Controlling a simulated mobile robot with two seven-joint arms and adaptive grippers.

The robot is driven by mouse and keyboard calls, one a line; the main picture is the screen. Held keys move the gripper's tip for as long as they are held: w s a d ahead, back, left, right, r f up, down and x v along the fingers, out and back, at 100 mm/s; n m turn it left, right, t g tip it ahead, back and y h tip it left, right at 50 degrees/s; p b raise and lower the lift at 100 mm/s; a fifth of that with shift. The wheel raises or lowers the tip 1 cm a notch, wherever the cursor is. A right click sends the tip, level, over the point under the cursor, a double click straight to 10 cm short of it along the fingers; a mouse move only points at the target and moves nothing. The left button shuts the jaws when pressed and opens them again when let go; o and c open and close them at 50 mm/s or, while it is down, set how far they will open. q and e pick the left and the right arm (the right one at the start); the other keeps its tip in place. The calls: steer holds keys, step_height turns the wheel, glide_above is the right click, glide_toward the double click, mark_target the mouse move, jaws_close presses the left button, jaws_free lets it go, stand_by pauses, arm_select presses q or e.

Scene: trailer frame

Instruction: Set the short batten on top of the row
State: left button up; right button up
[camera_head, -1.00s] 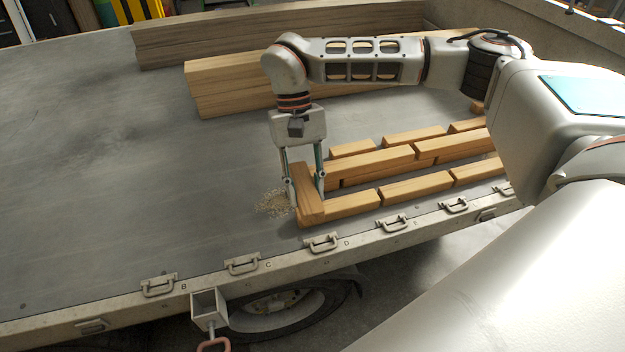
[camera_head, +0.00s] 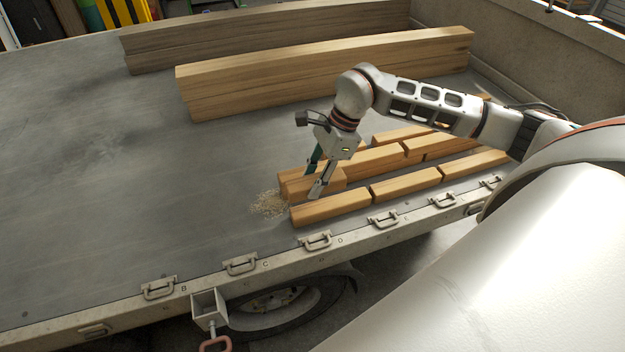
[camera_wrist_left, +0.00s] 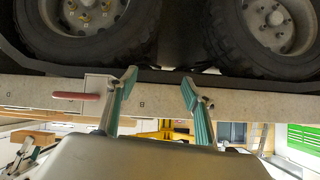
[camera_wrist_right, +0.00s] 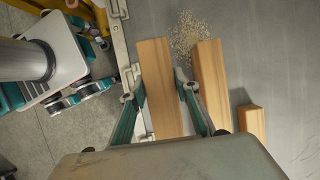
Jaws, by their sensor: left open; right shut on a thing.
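In the head view my right gripper (camera_head: 316,178) is shut on a short wooden batten (camera_head: 325,179) near the left end of the battens. The batten now lies along the rows. It overlaps the gap between the front row (camera_head: 330,207) and the middle row (camera_head: 374,160); I cannot tell whether it touches either. In the right wrist view the gripper (camera_wrist_right: 160,82) has wood between its fingers, with another batten (camera_wrist_right: 209,85) beside it. My left gripper (camera_wrist_left: 160,79) is open and empty, seen only in the left wrist view, facing the trailer's side and wheels.
A back row (camera_head: 400,134) starts further right. Sawdust (camera_head: 268,204) lies at the rows' left end. The trailer's front rail with latches (camera_head: 316,241) runs close by. The bed to the left is clear.

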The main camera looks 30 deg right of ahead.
steer(key=shift+f+b, duration=1)
steer(key=shift+f, duration=0.65)
steer(key=shift+f+b, duration=0.85)
steer(key=shift+f, duration=0.85)
steer(key=o, duration=1.2)
steer(key=shift+o, duration=0.2)
steer(key=v, duration=1.2)
